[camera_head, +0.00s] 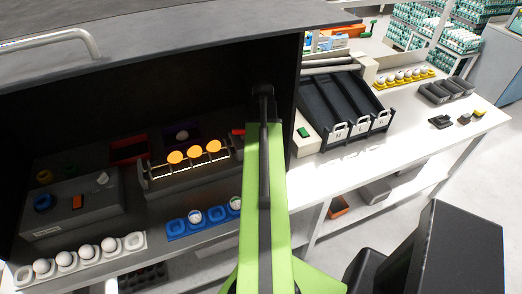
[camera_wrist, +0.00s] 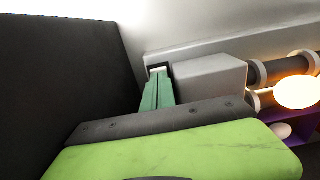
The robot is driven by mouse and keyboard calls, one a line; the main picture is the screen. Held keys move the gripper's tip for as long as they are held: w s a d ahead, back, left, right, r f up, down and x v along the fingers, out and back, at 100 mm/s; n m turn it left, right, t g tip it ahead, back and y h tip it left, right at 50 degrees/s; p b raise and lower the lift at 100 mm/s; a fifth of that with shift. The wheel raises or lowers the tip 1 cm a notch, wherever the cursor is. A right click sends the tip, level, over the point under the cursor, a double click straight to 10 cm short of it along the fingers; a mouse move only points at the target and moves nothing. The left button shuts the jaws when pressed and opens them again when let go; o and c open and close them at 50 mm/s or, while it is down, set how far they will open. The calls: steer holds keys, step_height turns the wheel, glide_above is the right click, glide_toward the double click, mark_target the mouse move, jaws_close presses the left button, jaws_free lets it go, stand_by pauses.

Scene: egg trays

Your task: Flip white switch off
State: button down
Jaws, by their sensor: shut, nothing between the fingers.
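In the wrist view, my gripper (camera_wrist: 157,92) has its two green fingers together with nothing between them. The fingertips are right at a small white piece in a dark frame (camera_wrist: 157,69), on a pale wall beside a grey block (camera_wrist: 208,78). It looks like a white switch; its position, and whether the fingers touch it, I cannot tell. In the head view, my green arm reaches into the dark booth at the right end of the lit egg roller unit (camera_head: 192,170), and hides my gripper and this spot.
A grey control box (camera_head: 70,212) with a blue knob (camera_head: 43,202), an orange switch (camera_head: 78,202) and a whitish knob (camera_head: 102,178) stands left. White (camera_head: 135,241) and blue (camera_head: 177,228) egg trays lie in front. The booth's dark side wall (camera_head: 298,90) is close right of my arm.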

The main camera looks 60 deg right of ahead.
steer(key=shift+f+b, duration=0.6)
steer(key=shift+f, duration=0.05)
steer(key=shift+r, duration=0.1)
step_height(320, 180, up, 7)
steer(key=p, duration=0.7)
stand_by(0.5)
